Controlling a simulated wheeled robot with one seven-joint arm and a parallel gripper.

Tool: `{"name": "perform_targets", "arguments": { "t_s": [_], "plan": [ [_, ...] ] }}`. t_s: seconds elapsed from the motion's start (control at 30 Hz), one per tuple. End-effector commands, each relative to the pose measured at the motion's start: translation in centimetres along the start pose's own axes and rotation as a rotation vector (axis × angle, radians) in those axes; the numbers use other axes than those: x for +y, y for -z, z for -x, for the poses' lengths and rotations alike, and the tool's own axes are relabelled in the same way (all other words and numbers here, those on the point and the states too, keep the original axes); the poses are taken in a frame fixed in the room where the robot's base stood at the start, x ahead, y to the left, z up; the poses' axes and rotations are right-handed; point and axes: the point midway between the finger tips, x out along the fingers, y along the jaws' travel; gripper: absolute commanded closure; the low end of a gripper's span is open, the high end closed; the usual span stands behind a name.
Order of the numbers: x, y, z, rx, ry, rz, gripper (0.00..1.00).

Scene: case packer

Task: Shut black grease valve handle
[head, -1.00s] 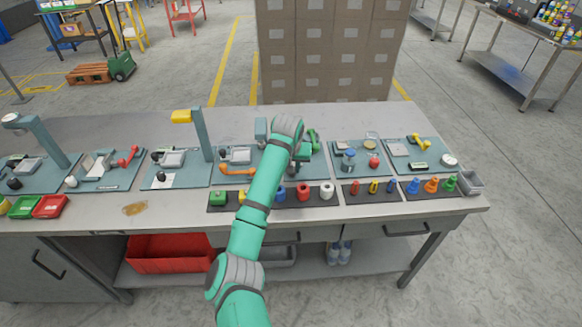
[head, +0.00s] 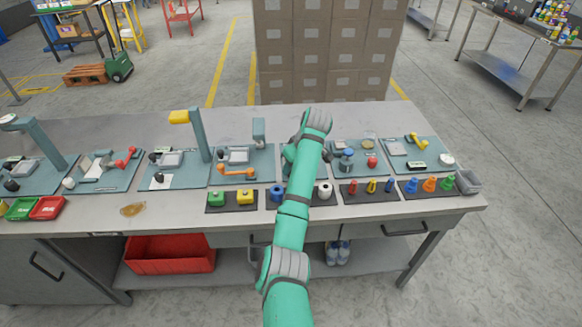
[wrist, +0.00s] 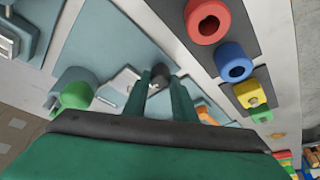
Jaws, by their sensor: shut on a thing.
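The black handle (wrist: 158,66) shows in the wrist view as a dark rounded piece at my fingertips, over a pale blue-grey board (wrist: 112,42). My gripper (wrist: 156,82) has its two green fingers close together and shut on this dark piece. The wrist view does not clearly show how far the handle is turned. In the head view my own arm hides the gripper, the handle and most of that board.
A board with an orange handle (head: 238,169) is just left of my arm. Coloured pieces, including a white ring (head: 325,190), line the bench front. Stacked cartons (head: 325,50) stand behind the bench.

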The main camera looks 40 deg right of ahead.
Motion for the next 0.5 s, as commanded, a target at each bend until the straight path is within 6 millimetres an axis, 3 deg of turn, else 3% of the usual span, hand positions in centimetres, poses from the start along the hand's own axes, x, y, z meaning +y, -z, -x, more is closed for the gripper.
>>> {"name": "perform_targets", "arguments": {
  "t_s": [0.5],
  "plan": [
    [0.12,-0.08,-0.05,-0.002,0.048,0.114,0.98]
  ]
}}
